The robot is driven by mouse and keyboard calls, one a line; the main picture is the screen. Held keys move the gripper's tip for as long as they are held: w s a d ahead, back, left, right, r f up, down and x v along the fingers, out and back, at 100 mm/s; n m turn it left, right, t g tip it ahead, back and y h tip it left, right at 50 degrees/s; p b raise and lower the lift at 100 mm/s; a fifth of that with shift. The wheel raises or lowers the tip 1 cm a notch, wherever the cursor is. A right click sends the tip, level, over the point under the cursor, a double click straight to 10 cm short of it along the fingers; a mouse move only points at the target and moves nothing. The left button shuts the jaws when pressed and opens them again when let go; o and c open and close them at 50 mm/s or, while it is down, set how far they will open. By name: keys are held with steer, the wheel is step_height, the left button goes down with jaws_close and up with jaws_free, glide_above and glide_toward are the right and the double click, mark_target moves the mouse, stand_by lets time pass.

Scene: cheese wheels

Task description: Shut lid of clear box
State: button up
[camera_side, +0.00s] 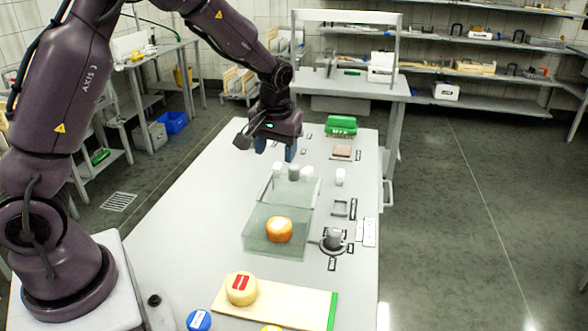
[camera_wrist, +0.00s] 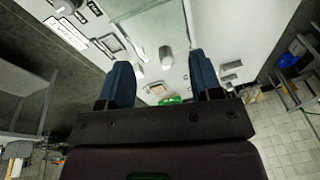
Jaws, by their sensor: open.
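The clear box (camera_side: 258,246) stands on the grey table in the side view, with an orange cheese wheel (camera_side: 279,229) inside. Its clear lid (camera_side: 297,192) is open, raised and leaning back at the box's far edge. My gripper (camera_side: 275,150) is open and empty, pointing down above and slightly behind the raised lid, apart from it as far as I can tell. In the wrist view my gripper (camera_wrist: 162,82) shows two blue fingers spread apart. A glassy panel (camera_wrist: 152,25), seemingly the lid, lies at the top edge there.
A grey round piece (camera_side: 333,240) sits right of the box. A pale cheese wheel (camera_side: 241,288) rests on a board (camera_side: 290,306) in front.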

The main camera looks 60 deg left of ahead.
mark_target(294, 167)
steer(key=w+a+f+n+t+y, duration=0.2)
steer(key=w+a+n, duration=0.25)
steer(key=w, duration=0.35)
steer(key=shift+m+g+h, duration=0.25)
steer(key=shift+g+h, duration=0.05)
steer(key=x, duration=1.2)
steer(key=shift+s+a, duration=0.15)
steer(key=shift+s, duration=0.05)
steer(key=shift+r, duration=0.1)
steer(key=shift+c, duration=0.4)
jaws_close()
steer(key=s+d, duration=0.8)
steer(key=d, duration=0.1)
steer(key=shift+s, duration=0.4)
